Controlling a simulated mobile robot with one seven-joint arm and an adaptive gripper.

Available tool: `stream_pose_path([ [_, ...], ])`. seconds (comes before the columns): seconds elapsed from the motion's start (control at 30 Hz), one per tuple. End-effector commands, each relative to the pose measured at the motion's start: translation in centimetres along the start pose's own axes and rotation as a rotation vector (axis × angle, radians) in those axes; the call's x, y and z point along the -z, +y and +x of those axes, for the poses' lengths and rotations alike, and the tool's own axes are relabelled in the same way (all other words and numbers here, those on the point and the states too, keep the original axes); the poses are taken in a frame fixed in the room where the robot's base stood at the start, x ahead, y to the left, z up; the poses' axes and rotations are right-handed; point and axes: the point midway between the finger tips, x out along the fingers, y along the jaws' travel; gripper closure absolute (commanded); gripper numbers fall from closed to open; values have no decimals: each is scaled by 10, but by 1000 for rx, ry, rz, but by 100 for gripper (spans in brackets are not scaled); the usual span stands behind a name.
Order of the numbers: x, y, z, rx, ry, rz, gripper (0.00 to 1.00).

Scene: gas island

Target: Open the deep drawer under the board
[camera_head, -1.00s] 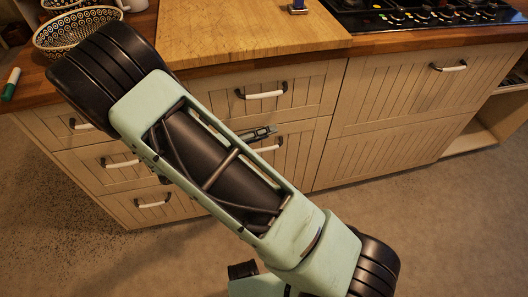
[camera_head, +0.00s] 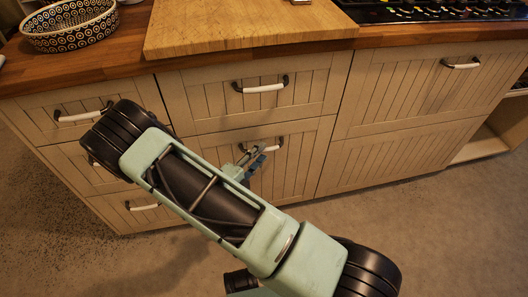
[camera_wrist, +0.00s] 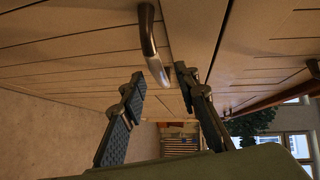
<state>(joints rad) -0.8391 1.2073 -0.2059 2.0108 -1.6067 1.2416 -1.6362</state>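The deep drawer (camera_head: 300,165) is the tall lower front below the shallow drawer under the wooden board (camera_head: 240,27). It looks closed. Its handle, a white bar with dark ends (camera_head: 266,146), is partly hidden by my gripper (camera_head: 250,161) in the head view. In the wrist view a handle (camera_wrist: 151,42) runs down toward the gap between the fingertips of my gripper (camera_wrist: 159,76). The two dark fingers are apart, one on each side of the handle's near end. I cannot tell whether they touch it.
The shallow drawer with its handle (camera_head: 262,87) is directly above. Smaller drawers (camera_head: 80,115) stand at the left, a wide front (camera_head: 420,85) under the hob (camera_head: 430,10) at the right. A patterned basket (camera_head: 70,27) sits on the counter. The floor (camera_head: 430,235) in front is clear.

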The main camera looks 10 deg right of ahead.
Motion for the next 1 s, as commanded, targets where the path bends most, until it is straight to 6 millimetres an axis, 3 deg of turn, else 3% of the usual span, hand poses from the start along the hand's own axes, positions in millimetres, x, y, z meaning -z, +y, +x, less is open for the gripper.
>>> stream_pose_path([
  [0.2, 0, 1, 25, 0, 2, 2, 71],
  [0.57, 0, -1, 30, 0, 0, 1, 71],
  [0.83, 0, 0, 30, 0, 1, 1, 100],
  [1.0, 0, 0, 30, 0, 1, 2, 100],
])
